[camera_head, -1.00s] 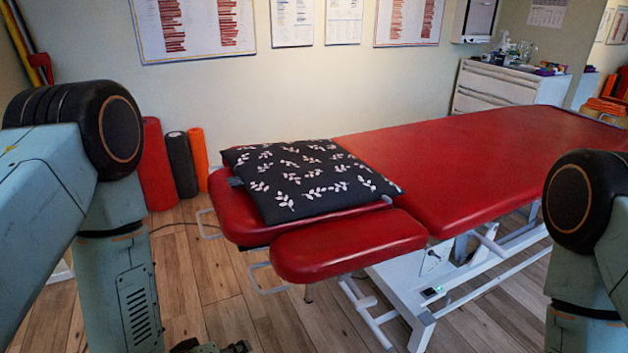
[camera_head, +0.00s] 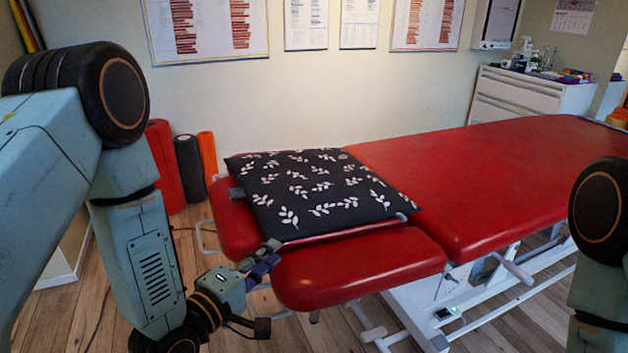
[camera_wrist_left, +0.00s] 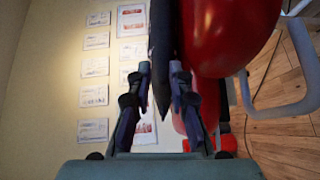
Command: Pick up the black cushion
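The black cushion (camera_head: 318,190) with white leaf sprigs lies flat on the red headrest end of the treatment table. Its edge also shows in the left wrist view (camera_wrist_left: 162,45), seen edge-on beside the red padding. My left gripper (camera_head: 266,288) is open at the near left corner of the table end, its upper finger close to the cushion's front left edge. In the left wrist view the fingers (camera_wrist_left: 161,70) are apart, with the cushion edge in line with the gap; I cannot tell whether they touch it. My right gripper is out of view; only part of that arm shows.
The red treatment table (camera_head: 480,170) stretches to the back right on a white frame. A red padded armrest (camera_head: 360,268) lies in front of the cushion. Foam rollers (camera_head: 188,168) stand by the wall. A white drawer cabinet (camera_head: 520,97) stands at the back right.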

